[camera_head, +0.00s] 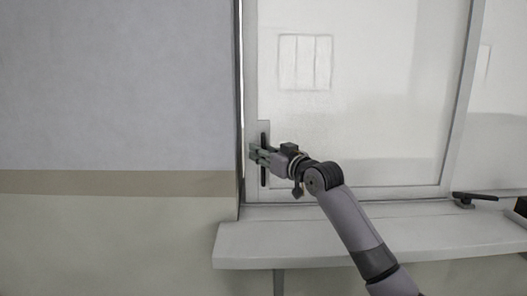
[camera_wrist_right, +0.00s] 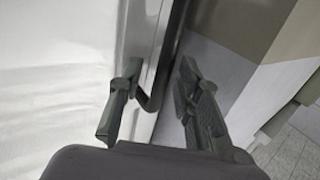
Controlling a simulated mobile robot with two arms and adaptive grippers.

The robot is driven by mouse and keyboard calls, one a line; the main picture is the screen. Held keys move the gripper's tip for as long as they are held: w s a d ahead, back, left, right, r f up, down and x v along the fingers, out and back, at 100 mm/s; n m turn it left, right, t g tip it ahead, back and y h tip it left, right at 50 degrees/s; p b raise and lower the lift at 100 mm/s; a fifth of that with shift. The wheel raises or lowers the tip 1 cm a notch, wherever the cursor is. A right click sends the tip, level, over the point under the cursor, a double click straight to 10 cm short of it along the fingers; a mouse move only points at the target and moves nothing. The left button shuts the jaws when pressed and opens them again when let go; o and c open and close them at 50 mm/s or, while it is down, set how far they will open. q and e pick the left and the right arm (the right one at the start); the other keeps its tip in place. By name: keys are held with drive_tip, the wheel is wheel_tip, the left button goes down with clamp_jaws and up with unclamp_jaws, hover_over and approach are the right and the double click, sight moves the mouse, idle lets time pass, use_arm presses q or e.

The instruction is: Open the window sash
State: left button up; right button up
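The window sash (camera_head: 251,70) has a pale frame around a large frosted pane. A dark vertical handle (camera_head: 263,178) sits on the sash's left upright, and my right gripper covers its middle. My right gripper (camera_head: 256,154) reaches it from the right. In the right wrist view, the two fingers of the gripper (camera_wrist_right: 157,92) are spread apart. The dark handle (camera_wrist_right: 150,98) shows between them, nearer the left finger; I cannot tell whether they touch. My left gripper is out of view.
A pale sill ledge (camera_head: 350,243) juts out below the window, under my right arm. A dark lever (camera_head: 474,198) lies at the window's lower right, with a dark object at the right picture edge. The two-tone wall (camera_head: 120,90) on the left is bare.

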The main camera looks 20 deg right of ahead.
clamp_jaws()
idle(0.7)
